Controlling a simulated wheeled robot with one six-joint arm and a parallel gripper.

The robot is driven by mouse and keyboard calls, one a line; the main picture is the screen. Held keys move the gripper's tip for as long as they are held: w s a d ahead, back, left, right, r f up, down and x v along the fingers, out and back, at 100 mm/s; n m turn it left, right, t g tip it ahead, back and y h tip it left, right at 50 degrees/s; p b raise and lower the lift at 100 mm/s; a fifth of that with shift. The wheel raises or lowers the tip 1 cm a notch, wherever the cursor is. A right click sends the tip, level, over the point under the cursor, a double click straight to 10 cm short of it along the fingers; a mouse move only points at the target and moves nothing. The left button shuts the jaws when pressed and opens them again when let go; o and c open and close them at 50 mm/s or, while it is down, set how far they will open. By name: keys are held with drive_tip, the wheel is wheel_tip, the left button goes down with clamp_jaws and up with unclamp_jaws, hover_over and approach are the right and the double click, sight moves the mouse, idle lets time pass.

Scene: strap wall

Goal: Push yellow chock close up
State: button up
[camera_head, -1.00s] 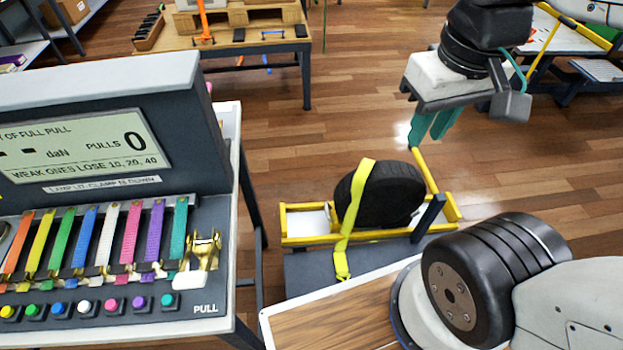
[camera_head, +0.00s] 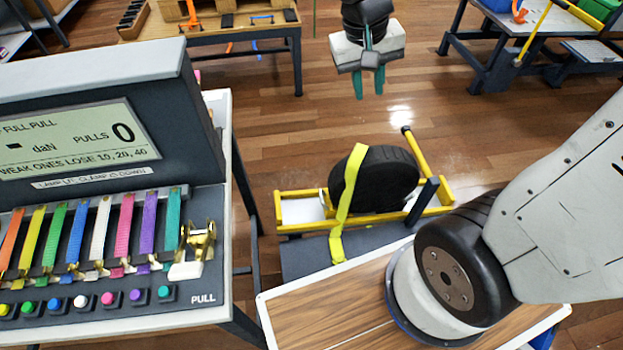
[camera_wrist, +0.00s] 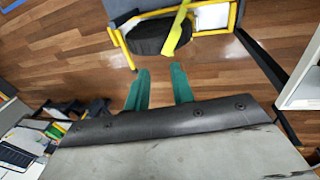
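A black wheel (camera_head: 385,180) stands upright in a yellow-edged cradle (camera_head: 290,222). A yellow strap (camera_head: 346,200) runs over the wheel and hangs down in front. A yellow bar with a dark tip (camera_head: 415,155) slants up at the wheel's right; I cannot tell which yellow part is the chock. My gripper (camera_head: 368,84), with teal fingers, is above and beyond the wheel, apart from it. In the wrist view the fingers (camera_wrist: 160,86) are spread with nothing between them, and the wheel (camera_wrist: 160,38), strap (camera_wrist: 178,32) and yellow bar (camera_wrist: 124,48) lie past the tips.
A console (camera_head: 100,240) with coloured straps and buttons stands at left. A wood-topped surface (camera_head: 330,310) lies in front of the cradle. A bench (camera_head: 230,38) is at the back left and a dark-framed table (camera_head: 490,70) at the back right. Open wooden floor surrounds the gripper.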

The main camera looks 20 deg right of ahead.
drive_tip(key=w+a+f+h, duration=0.1)
drive_tip(key=w+f, duration=0.6)
drive_tip(key=f, duration=0.2)
hover_over(321, 194)
drive_tip(key=w, duration=0.1)
wheel_tip(321, 194, down, 10)
drive_tip(key=a+f+g, duration=0.1)
drive_tip(key=a+f, duration=0.2)
drive_tip(key=f, duration=1.8)
drive_tip(key=shift+s+f+m, duration=0.15)
drive_tip(key=shift+f+m, duration=0.1)
drive_tip(key=shift+m, duration=0.15)
drive_tip(key=shift+x, duration=3.85)
